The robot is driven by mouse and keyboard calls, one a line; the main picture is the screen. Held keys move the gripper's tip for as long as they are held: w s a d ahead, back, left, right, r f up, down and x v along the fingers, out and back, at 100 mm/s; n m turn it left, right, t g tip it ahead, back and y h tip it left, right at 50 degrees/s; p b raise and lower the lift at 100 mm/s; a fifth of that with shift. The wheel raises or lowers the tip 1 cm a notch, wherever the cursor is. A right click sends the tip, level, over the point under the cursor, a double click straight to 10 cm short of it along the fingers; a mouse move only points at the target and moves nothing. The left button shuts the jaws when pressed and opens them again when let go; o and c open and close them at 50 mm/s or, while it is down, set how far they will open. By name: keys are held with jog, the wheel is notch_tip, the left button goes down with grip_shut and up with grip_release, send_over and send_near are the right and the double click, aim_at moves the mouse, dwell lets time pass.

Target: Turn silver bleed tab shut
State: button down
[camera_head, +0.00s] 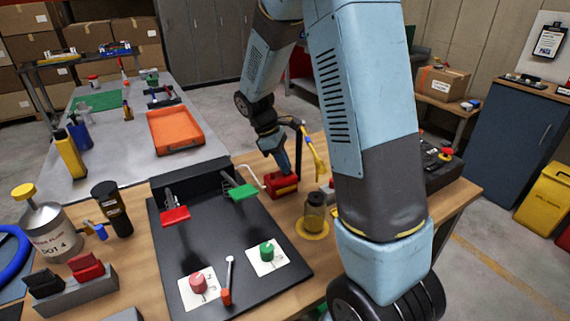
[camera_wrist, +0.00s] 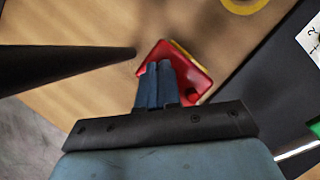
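A red block-like part (camera_head: 282,184) with a yellow edge sits on the wooden bench; it also shows in the wrist view (camera_wrist: 196,62). My gripper (camera_head: 285,168) points down at this red part. In the wrist view, my gripper's two blue fingers (camera_wrist: 158,68) lie close together over the red part and cover some of it. I cannot see the silver bleed tab clearly in either view, and cannot tell whether the fingertips touch it or have something thin between them.
A dark post with a yellow-handled tool (camera_head: 312,150) stands right beside my gripper. A jar (camera_head: 315,213) on a yellow base stands nearer. A black panel (camera_head: 225,236) with red and green knobs lies left. An orange tray (camera_head: 177,127) is on the grey table.

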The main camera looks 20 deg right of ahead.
jog(key=m, duration=0.1)
jog(key=m+y, duration=0.1)
jog(key=m, duration=0.1)
jog(key=m+g, duration=0.1)
jog(key=shift+w+d+r+m, duration=0.1)
jog(key=shift+w+m, duration=0.25)
jog(key=shift+m, duration=0.05)
jog(key=shift+y, duration=0.3)
jog(key=c, duration=1.3)
grip_release()
jog(key=shift+c, duration=0.2)
jog(key=shift+s, duration=0.1)
jog(key=v, duration=1.3)
jog(key=shift+w+r, duration=0.15)
jog(key=shift+w, duration=0.2)
jog(key=shift+o, duration=0.2)
